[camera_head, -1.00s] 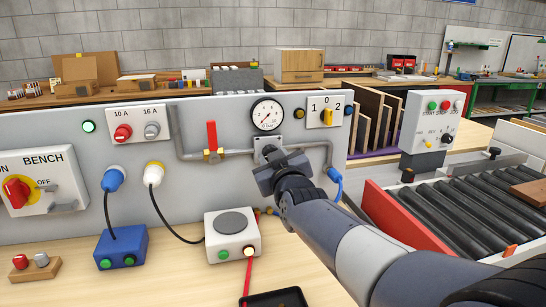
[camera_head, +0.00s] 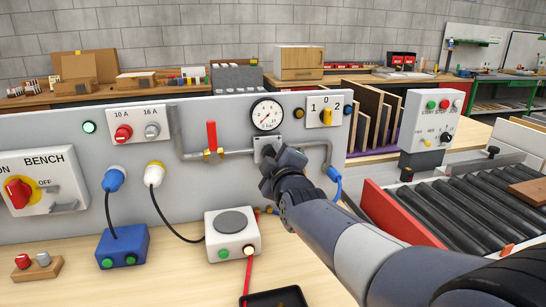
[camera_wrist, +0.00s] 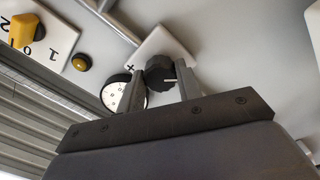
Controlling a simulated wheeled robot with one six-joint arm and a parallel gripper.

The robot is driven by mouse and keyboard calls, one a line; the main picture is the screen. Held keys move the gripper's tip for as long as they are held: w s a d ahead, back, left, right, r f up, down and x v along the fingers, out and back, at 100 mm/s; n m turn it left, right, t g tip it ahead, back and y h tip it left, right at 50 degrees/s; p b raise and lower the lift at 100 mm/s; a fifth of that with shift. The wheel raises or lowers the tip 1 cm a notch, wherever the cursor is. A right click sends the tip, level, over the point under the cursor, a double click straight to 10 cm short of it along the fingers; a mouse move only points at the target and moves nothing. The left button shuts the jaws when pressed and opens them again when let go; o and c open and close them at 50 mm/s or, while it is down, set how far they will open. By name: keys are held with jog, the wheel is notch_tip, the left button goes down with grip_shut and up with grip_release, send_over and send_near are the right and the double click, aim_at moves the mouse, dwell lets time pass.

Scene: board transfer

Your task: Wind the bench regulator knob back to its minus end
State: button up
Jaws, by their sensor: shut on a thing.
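The regulator knob (camera_wrist: 160,74) is a black round knob with a white pointer line, on a pale square plate (camera_wrist: 166,46) with a plus mark at its left in the wrist view. My gripper (camera_wrist: 163,82) is shut on the knob, one finger on each side. In the head view my gripper (camera_head: 268,163) reaches the panel just below the gauge and covers the knob; part of the regulator plate (camera_head: 262,144) shows there. The pressure gauge (camera_head: 267,115) sits directly above the regulator; its dial (camera_wrist: 124,93) is partly hidden in the wrist view.
A red-handled valve (camera_head: 212,138) stands left on the pipe. A yellow selector switch (camera_head: 326,117) is to the upper right. A blue hose (camera_head: 335,174) hangs close on the right.

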dwell(0.3)
jog(key=o, duration=1)
jog(key=shift+c, duration=0.2)
jog(key=v, duration=1)
jog(key=shift+s, duration=0.4)
jog(key=shift+w, duration=0.1)
jog(key=shift+x, duration=5.35)
